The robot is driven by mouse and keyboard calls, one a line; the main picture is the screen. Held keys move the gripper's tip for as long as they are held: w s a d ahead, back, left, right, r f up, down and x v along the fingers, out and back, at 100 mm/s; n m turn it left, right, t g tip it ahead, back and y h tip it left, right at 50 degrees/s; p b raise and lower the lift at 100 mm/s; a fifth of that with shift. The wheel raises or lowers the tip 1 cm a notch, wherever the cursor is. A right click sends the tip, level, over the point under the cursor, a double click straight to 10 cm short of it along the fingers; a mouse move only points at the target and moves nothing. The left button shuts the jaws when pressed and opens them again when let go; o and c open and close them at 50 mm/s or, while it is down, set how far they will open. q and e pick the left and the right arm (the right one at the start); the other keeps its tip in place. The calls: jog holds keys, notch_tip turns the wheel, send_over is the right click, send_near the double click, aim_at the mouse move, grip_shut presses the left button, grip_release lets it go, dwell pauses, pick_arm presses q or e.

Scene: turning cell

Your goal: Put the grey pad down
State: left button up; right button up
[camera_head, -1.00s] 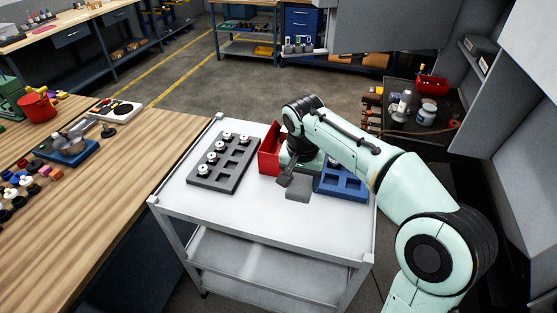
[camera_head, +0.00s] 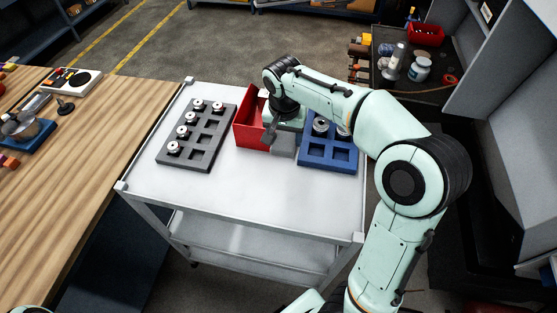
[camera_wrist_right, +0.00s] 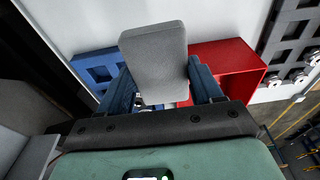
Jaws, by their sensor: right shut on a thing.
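The grey pad (camera_wrist_right: 155,58) stands out between the two blue fingers of my right gripper (camera_wrist_right: 162,88) in the right wrist view. The gripper is shut on it. In the head view the pad (camera_head: 284,145) shows only partly below my right gripper (camera_head: 275,132), over the white cart top, between the red bin and the blue tray. The gripper hides part of it. I cannot tell whether the pad touches the cart. My left gripper is not in view.
The red bin (camera_head: 245,132) is close left of the gripper, the blue tray (camera_head: 330,165) close right. A dark tray (camera_head: 205,150) holding several round parts lies further left. The front of the white cart (camera_head: 240,205) is clear. A wooden bench (camera_head: 90,160) stands left.

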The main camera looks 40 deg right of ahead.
aim_at(284, 172)
notch_tip(284, 172, down, 14)
jog(key=shift+f+b, duration=0.1)
jog(key=shift+b, duration=0.45)
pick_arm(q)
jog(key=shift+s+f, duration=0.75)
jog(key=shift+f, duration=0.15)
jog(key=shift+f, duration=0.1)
pick_arm(e)
jog(key=o, duration=0.5)
jog(key=shift+w+f, duration=0.1)
jog(key=shift+f, duration=0.05)
jog(key=o, duration=0.4)
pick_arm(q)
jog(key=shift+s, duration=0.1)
pick_arm(e)
jog(key=shift+o, duration=0.2)
